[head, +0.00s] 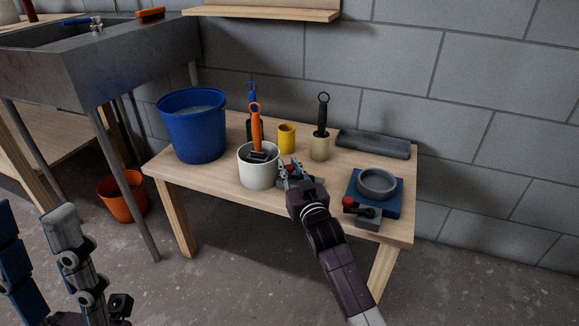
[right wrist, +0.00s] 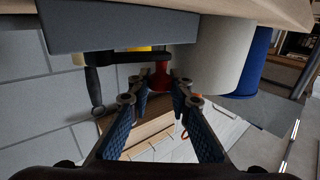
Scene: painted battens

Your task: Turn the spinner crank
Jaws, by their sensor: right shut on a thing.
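A red crank knob (right wrist: 160,76) sits between the fingertips of my right gripper (right wrist: 153,88) in the right wrist view. A black crank arm (right wrist: 125,57) reaches left from it under a dark grey block. In the head view my right gripper (head: 289,172) is shut at the right side of a white pot (head: 258,172) and hides most of the crank there. An orange-handled tool (head: 256,125) stands in the pot. A second red-knobbed crank (head: 349,203) on a blue base (head: 386,208) with a grey round dish (head: 376,182) stands to the right. My left gripper (head: 36,212) is open, low at left.
A blue bucket (head: 193,130), a yellow cup (head: 287,139), a beige holder with a black-handled brush (head: 320,147) and a grey tray (head: 374,144) stand on the wooden table (head: 210,177). A stone sink (head: 100,65) is at left, an orange bucket (head: 122,199) on the floor.

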